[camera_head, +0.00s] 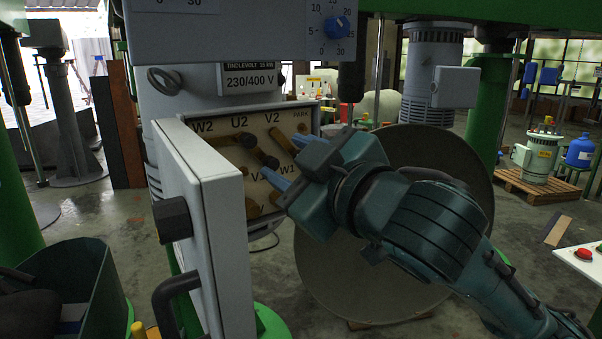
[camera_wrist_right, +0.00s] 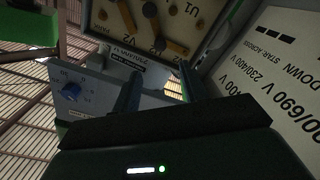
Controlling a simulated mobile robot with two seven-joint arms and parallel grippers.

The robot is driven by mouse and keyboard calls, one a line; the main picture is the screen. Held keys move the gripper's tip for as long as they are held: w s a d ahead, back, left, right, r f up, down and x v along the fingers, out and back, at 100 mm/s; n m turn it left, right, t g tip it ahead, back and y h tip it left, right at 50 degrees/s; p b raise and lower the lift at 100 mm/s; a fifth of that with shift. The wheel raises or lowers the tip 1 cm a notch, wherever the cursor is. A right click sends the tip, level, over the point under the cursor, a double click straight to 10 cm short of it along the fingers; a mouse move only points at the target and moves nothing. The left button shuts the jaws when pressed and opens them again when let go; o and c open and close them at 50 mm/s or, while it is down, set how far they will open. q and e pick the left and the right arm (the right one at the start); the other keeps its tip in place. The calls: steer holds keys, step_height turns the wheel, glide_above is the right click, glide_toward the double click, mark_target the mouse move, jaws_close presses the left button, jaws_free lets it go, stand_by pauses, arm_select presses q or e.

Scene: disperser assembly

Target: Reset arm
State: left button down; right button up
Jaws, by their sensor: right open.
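My right gripper (camera_head: 284,158) reaches in from the right, in front of the open terminal box (camera_head: 205,128) on the motor. Its two blue fingers are apart, with nothing seen between them; they also show apart in the right wrist view (camera_wrist_right: 160,85). The fingers partly cover the terminal board, marked W2, U2, V2, with several brown link bars. The wrist view shows this board with its bars (camera_wrist_right: 165,22) upside down, beyond the fingertips. Whether a finger touches the board I cannot tell. My left gripper is not in view.
The box's grey door (camera_head: 205,230) stands open at the left, with a black latch. A control panel with a blue knob (camera_head: 337,27) hangs above. A large round disc (camera_head: 400,270) stands behind my right arm. A green bin (camera_head: 85,285) is at lower left.

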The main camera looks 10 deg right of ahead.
steer(key=shift+v, duration=1)
steer(key=w+d+f+m+g+h, duration=0.1)
steer(key=w+f+m+g, duration=0.15)
steer(key=f, duration=1.35)
steer(key=w+d+f+m+g+h, duration=0.15)
steer(key=f+m, duration=0.25)
steer(key=f, duration=1.1)
steer(key=s+d+f+m+g+h, duration=0.1)
steer(key=s+d+f, duration=0.1)
steer(key=s+f, duration=0.7)
steer(key=s+d+f+m+g+h, duration=0.1)
steer(key=s+d+f+m, duration=0.1)
steer(key=s+f, duration=0.7)
step_height(320, 180, down, 5)
steer(key=shift+d+r, duration=0.2)
steer(key=shift+d, duration=0.6)
